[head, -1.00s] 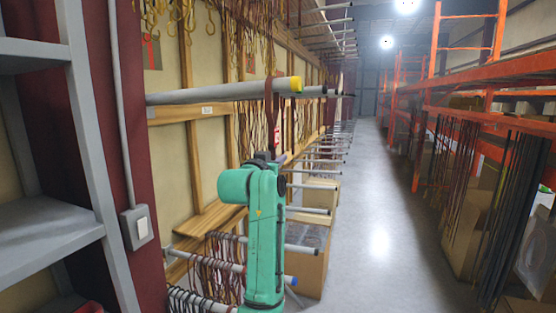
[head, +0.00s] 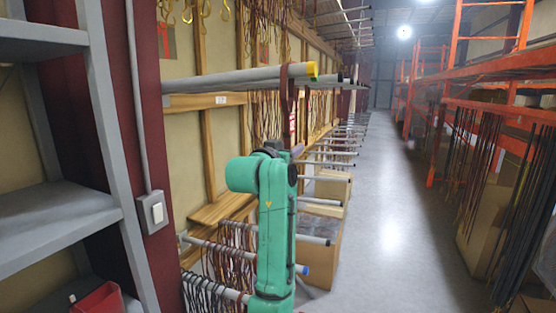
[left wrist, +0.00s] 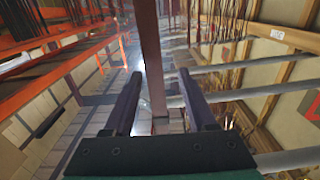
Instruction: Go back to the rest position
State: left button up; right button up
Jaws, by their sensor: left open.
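My left gripper (head: 297,151) shows small and dark at the top of my green arm in the head view, just below a hanging brown strap (head: 285,100). The strap hangs from a grey rod with a yellow tip (head: 312,71). In the left wrist view my left gripper (left wrist: 160,92) is open, its two dark fingers apart. The brown strap (left wrist: 151,50) runs down the picture between the fingers, with gaps on both sides. Whether it lies truly between the fingers or beyond them I cannot tell. My right gripper is in neither view.
Grey shelves (head: 55,215) stand close at the left beside a dark red post (head: 100,130). Lower rods with hanging cords (head: 225,250) and cardboard boxes (head: 325,245) line the wall. An orange rack (head: 480,75) stands at the right. The grey aisle floor (head: 395,200) is clear.

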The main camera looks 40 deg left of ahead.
pick_arm(q)
jog(key=b+v, duration=0.4)
jog(key=v, duration=0.8)
jog(key=shift+s+b, duration=0.3)
jog(key=shift+w+d+f, duration=0.1)
jog(key=shift+d, duration=0.05)
